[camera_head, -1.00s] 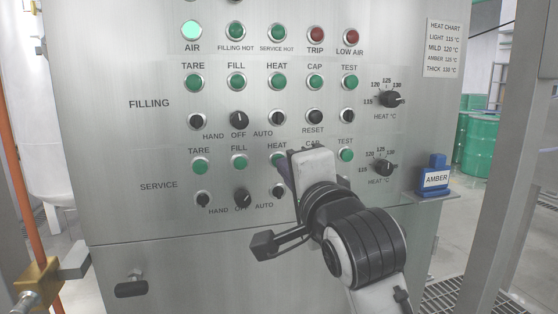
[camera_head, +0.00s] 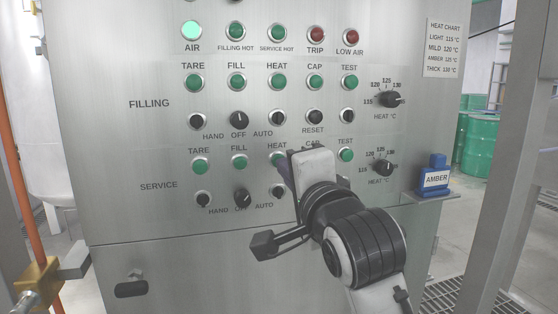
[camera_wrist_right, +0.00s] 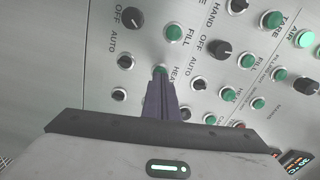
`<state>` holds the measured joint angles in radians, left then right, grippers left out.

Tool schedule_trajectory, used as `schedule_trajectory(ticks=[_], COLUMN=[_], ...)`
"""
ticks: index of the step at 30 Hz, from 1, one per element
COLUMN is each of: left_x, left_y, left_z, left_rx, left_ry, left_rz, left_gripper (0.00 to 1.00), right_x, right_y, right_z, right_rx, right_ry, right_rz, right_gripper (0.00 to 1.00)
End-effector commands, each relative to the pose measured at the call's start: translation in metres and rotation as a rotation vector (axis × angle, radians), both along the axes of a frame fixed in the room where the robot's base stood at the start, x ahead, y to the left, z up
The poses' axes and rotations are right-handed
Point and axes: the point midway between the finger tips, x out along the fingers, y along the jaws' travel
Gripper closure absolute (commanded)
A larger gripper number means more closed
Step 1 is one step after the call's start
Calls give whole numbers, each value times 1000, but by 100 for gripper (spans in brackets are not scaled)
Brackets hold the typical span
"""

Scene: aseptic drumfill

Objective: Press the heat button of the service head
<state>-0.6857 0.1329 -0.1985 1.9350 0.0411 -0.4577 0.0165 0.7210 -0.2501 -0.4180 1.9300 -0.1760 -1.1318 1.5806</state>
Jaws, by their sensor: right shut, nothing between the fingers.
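The service heat button (camera_head: 275,159) is a green round button in the lower SERVICE row, right of the fill button (camera_head: 239,161). In the head view my right gripper (camera_head: 284,171) partly covers it. In the right wrist view the heat button (camera_wrist_right: 160,69) shows just beyond the tips of the shut, empty dark fingers (camera_wrist_right: 158,88). The tips overlap its near edge; I cannot tell whether they touch it or whether it is pressed in. My left gripper is not in view.
The service selector (camera_head: 242,197) and a small black knob (camera_head: 278,191) lie below the button. The FILLING row's heat button (camera_head: 278,83) is above. An AMBER sign block (camera_head: 436,178) stands on a ledge at the right. A handle (camera_head: 131,288) sticks out at lower left.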

Motion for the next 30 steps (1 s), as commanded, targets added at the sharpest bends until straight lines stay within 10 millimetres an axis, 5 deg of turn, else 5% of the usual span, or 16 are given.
schedule_trajectory(ticks=[30], left_x=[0], left_y=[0], left_z=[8], left_rx=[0], left_ry=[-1], left_rz=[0], left_gripper=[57], right_x=[18], right_y=[6], right_z=[0], right_rx=[0], right_ry=[0], right_rz=[0], right_gripper=[100])
